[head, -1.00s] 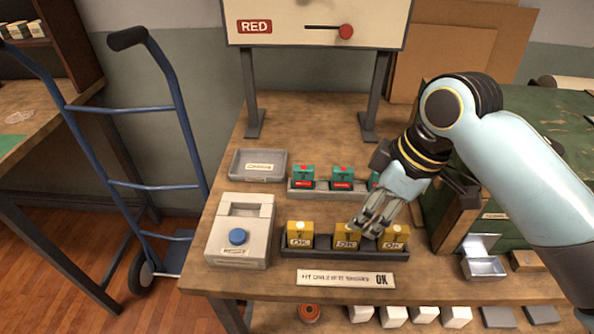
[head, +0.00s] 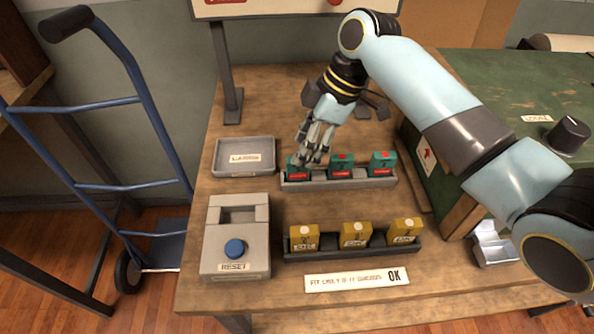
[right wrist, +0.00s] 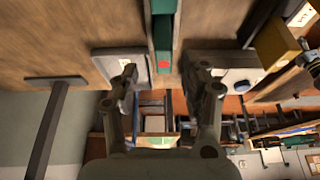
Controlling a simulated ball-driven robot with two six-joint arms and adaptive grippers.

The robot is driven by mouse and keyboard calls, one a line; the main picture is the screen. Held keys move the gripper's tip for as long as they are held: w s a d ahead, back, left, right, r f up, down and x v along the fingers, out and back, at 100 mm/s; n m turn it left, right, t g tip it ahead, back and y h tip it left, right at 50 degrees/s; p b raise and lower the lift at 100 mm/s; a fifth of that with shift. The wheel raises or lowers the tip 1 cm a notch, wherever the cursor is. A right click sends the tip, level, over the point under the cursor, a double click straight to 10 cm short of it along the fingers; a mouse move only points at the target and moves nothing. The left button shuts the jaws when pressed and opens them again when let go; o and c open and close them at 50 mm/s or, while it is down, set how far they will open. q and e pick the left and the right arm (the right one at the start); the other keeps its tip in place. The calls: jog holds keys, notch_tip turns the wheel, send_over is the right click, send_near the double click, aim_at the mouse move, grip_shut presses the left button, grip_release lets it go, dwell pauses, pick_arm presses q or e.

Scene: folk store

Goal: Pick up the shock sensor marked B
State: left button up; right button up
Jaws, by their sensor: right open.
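Three teal sensors with red labels stand in a grey rack (head: 350,182): a left one (head: 292,173), a middle one (head: 341,167) and a right one (head: 383,164). Three yellow sensors stand in a dark rack (head: 330,253) in front: left (head: 304,238), middle (head: 355,235) and right (head: 404,231). I cannot read a B on any. My right gripper (head: 315,150) is open over the left teal sensor and partly covers it. In the right wrist view a teal sensor (right wrist: 163,45) lies between and beyond the open fingers (right wrist: 168,85). My left gripper is out of view.
A grey tray (head: 228,168) stands left of the teal rack. A grey box with a blue RESET button (head: 235,249) is at the front left. A sign stands behind on posts (head: 225,75). A green case (head: 470,85) is at the right.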

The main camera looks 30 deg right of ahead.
aim_at(298, 171)
jog(key=x, duration=0.4)
jog(key=shift+s+a+f, duration=0.1)
jog(key=shift+s+f, duration=0.1)
jog(key=shift+f, duration=0.15)
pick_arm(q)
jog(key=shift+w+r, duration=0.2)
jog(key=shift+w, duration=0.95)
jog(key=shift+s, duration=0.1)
pick_arm(e)
jog(key=shift+c, duration=0.2)
jog(key=c, duration=0.5)
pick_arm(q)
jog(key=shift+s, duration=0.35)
pick_arm(e)
grip_shut()
